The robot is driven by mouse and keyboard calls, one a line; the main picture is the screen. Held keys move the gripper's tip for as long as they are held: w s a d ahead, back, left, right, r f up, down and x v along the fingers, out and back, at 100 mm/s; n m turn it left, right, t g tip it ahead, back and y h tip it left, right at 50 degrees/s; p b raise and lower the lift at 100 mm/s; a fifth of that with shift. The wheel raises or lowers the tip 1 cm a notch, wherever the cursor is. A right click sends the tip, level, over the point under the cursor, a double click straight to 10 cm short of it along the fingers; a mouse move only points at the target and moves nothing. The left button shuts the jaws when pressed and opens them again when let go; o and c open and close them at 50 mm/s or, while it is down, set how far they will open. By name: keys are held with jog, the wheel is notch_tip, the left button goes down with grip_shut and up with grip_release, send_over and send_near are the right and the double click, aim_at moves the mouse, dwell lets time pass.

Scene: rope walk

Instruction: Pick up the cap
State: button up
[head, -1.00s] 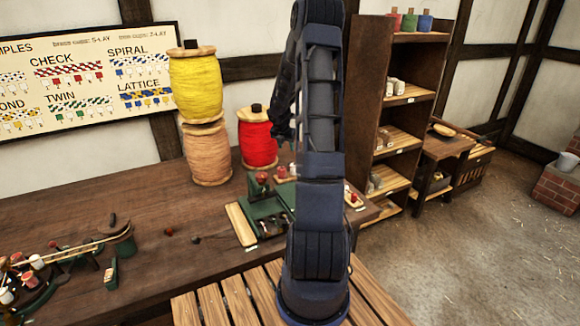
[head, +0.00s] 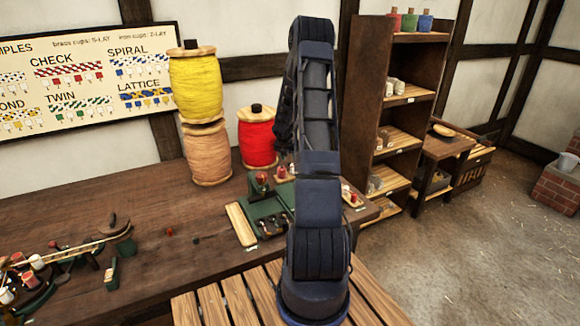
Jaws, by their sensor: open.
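I cannot pick out the cap with certainty. A small red piece (head: 169,231) and a small dark piece (head: 196,239) lie apart on the dark wooden bench (head: 150,200), left of a green device (head: 268,215). Small red-topped pieces (head: 281,172) stand behind that device. My arm rises in front of the bench and bends over, with a dark part of it showing beside the red spool. My gripper's fingers are hidden behind the arm, so I cannot see what they are near.
Yellow (head: 194,82) and tan (head: 206,152) spools are stacked at the back, beside a red spool (head: 257,138). A green rig (head: 60,262) with bobbins stands at left. Shelves (head: 405,100) stand at right. The bench's middle is mostly clear.

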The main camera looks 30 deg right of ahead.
aim_at(290, 163)
jog(key=shift+x, duration=1.95)
grip_shut()
jog(key=shift+r, duration=0.15)
